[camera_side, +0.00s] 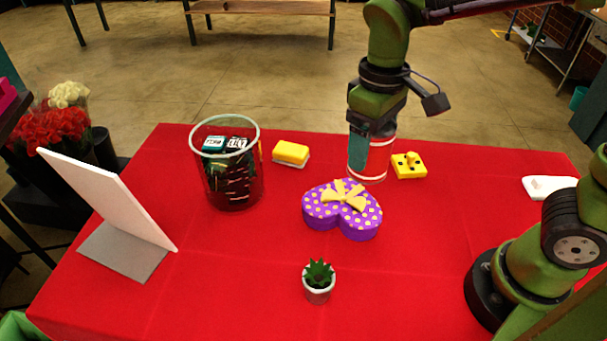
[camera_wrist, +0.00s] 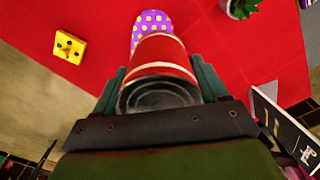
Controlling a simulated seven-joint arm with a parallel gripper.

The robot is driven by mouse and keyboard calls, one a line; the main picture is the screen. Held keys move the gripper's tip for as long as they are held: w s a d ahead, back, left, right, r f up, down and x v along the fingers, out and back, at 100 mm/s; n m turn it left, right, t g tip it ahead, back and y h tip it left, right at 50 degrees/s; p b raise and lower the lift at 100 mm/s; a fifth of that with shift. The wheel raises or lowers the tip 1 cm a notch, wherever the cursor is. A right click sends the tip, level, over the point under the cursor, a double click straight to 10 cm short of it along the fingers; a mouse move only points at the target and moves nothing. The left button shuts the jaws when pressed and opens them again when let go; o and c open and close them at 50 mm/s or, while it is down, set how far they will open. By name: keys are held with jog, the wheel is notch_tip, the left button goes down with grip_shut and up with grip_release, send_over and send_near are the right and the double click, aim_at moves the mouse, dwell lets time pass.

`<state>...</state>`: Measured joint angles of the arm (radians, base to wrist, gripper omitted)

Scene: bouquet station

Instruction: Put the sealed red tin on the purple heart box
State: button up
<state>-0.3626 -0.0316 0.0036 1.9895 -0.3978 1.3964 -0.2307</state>
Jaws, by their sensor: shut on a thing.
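The red tin (camera_wrist: 165,58) is between my gripper's fingers in the wrist view, its metal end facing the camera. In the side view the tin (camera_side: 380,160) is partly hidden behind a teal finger. My gripper (camera_side: 370,155) is shut on the tin and points down, just behind the purple heart box. The purple heart box (camera_side: 322,212), with yellow dots and a yellow bow, lies on the red table. It also shows beyond the tin in the wrist view (camera_wrist: 152,19), partly covered. I cannot tell whether the tin touches the table.
A yellow block with holes (camera_side: 409,166) sits close to the right of the tin. A yellow and white sponge (camera_side: 291,153), a clear bin with dark items (camera_side: 228,170), a potted succulent (camera_side: 318,286) and a white panel (camera_side: 110,198) stand around.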

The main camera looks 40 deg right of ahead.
jog(key=s+d+f+n, duration=0.1)
jog(key=s+d+f, duration=0.45)
jog(key=s, duration=0.35)
send_over(342, 198)
jog(key=shift+f, duration=3.2)
jog(key=shift+f, duration=0.15)
jog(key=o, duration=1.3)
